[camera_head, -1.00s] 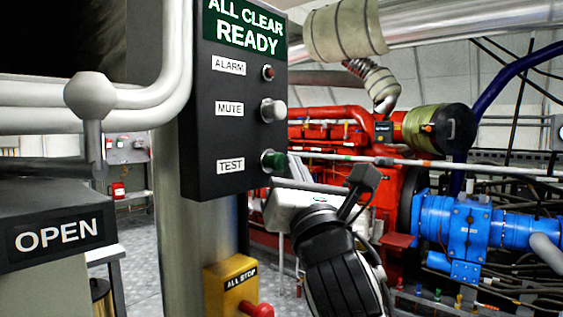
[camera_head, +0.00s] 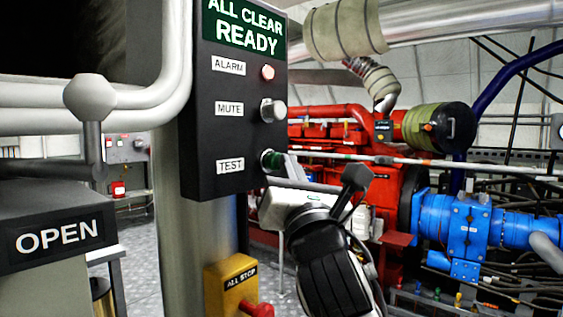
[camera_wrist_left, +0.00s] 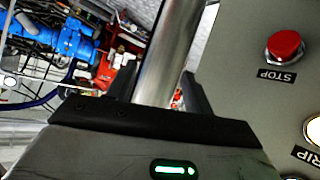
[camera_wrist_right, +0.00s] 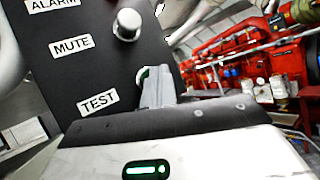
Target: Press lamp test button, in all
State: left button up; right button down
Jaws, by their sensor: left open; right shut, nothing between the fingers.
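The black panel (camera_head: 235,100) carries ALARM, MUTE and TEST labels. The green TEST button (camera_head: 269,160) is at its lower right, partly covered by my right gripper (camera_head: 281,161). That gripper is shut and empty, its fingertips at the button and seemingly touching it. In the right wrist view the closed fingers (camera_wrist_right: 156,86) overlap the button, with only a sliver of green (camera_wrist_right: 144,74) showing. How far the button is pressed cannot be told. The red ALARM lamp (camera_head: 268,72) looks bright. My left gripper (camera_wrist_left: 157,92) is open in the left wrist view and out of the head view.
The silver MUTE knob (camera_head: 272,110) sits just above my right gripper. A yellow ALL STOP box (camera_head: 231,287) with a red button (camera_head: 258,310) is below. A grey OPEN box (camera_head: 55,240) stands left. A red STOP button (camera_wrist_left: 285,46) shows near my left gripper.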

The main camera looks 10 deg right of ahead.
jog(key=shift+s+d+p, duration=0.45)
jog(key=shift+s+d, duration=0.2)
jog(key=s+d+p, duration=0.2)
jog(key=s+d, duration=0.1)
jog(key=shift+s+d, duration=0.25)
dwell(0.7)
